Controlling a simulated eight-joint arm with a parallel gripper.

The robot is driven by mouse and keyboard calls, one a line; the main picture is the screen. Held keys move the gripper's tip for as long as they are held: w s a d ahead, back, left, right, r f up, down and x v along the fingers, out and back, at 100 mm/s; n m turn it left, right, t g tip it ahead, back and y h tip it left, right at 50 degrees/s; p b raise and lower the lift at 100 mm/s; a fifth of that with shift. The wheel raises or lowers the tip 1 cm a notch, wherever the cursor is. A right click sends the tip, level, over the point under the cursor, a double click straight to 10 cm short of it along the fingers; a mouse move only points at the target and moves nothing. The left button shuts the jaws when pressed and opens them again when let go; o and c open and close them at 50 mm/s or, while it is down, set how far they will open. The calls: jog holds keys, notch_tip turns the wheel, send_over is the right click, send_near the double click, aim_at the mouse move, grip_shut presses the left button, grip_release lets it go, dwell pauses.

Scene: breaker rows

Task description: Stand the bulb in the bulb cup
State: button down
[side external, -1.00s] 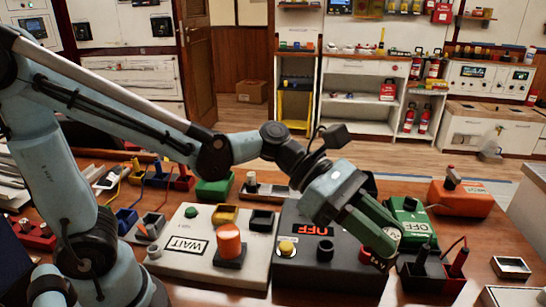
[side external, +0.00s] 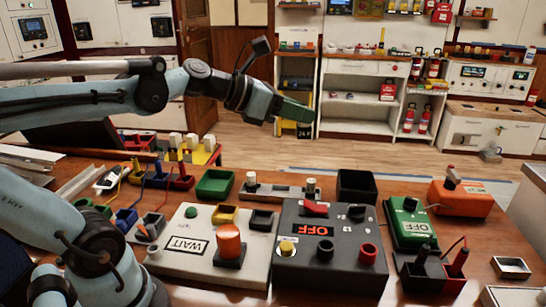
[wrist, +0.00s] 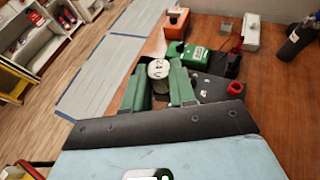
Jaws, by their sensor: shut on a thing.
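My gripper (side external: 296,111) is raised well above the table, its green fingers reaching right. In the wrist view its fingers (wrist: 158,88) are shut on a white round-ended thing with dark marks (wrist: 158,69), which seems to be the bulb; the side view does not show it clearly. The dark box (side external: 330,272) below has an OFF display, a red cup (side external: 368,253), a black cup (side external: 325,247) and a yellow-topped cup (side external: 286,248). The red cup and the black cup look empty. I cannot tell which is the bulb cup.
A white WAIT box (side external: 195,268) with an orange knob (side external: 229,240) stands left of the dark box. A green box (side external: 409,223) and an orange box (side external: 460,198) stand right. An open black bin (side external: 357,186) is behind. The space around my raised gripper is clear.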

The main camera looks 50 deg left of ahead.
jog(key=s+a+f+m+g+h, duration=0.1)
jog(key=s+a+f+m+h, duration=0.2)
jog(key=a+f, duration=0.55)
jog(key=s+a+f+m+g+h, duration=0.35)
jog(key=s+f, duration=0.25)
jog(key=s, duration=0.4)
jog(key=shift+w+a+f, duration=0.1)
jog(key=shift+f, duration=3.1)
jog(key=shift+f, duration=0.6)
jog(key=c, duration=0.8)
grip_release()
jog(key=shift+c, duration=0.2)
jog(key=shift+r, duration=0.15)
